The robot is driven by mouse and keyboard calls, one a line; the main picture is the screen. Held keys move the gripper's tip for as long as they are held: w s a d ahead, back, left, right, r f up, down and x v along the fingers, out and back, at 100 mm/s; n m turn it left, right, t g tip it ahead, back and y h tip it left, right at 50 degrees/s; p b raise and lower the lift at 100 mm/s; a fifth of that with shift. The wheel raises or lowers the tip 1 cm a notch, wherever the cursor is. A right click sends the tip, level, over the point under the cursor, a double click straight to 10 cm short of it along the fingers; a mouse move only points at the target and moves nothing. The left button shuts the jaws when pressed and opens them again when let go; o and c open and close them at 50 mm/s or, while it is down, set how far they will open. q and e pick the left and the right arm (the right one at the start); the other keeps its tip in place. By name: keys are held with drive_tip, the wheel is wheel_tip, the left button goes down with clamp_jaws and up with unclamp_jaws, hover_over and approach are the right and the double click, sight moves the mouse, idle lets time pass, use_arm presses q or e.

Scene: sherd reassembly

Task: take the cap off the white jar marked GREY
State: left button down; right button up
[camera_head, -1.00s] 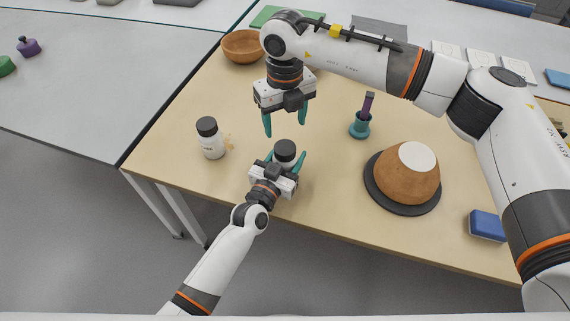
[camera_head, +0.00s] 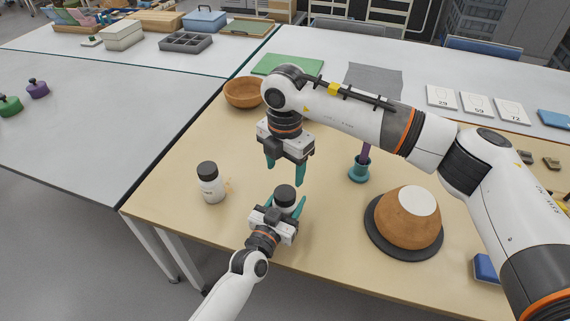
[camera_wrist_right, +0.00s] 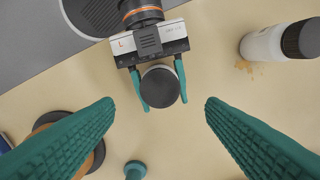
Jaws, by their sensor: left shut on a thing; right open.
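A white jar with a black cap (camera_head: 285,194) stands near the middle of the table's front part. My left gripper (camera_head: 284,208) is shut on its body, one finger on each side. The right wrist view shows the round cap (camera_wrist_right: 160,86) from above, clear of my right fingers. My right gripper (camera_head: 285,175) is open and empty, pointing down above the capped jar. A second white jar with a black cap (camera_head: 210,184) stands upright to the left; it also shows in the right wrist view (camera_wrist_right: 265,44). I cannot read either label.
A brown bowl-shaped vessel (camera_head: 400,225) rests on a dark disc at the right. A wooden bowl (camera_head: 243,93) is at the back left. Brown specks lie beside the second jar.

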sight(285, 192)
wheel_tip(285, 192, down, 8)
drive_tip(key=shift+r, duration=0.15)
drive_tip(key=shift+c, duration=0.3)
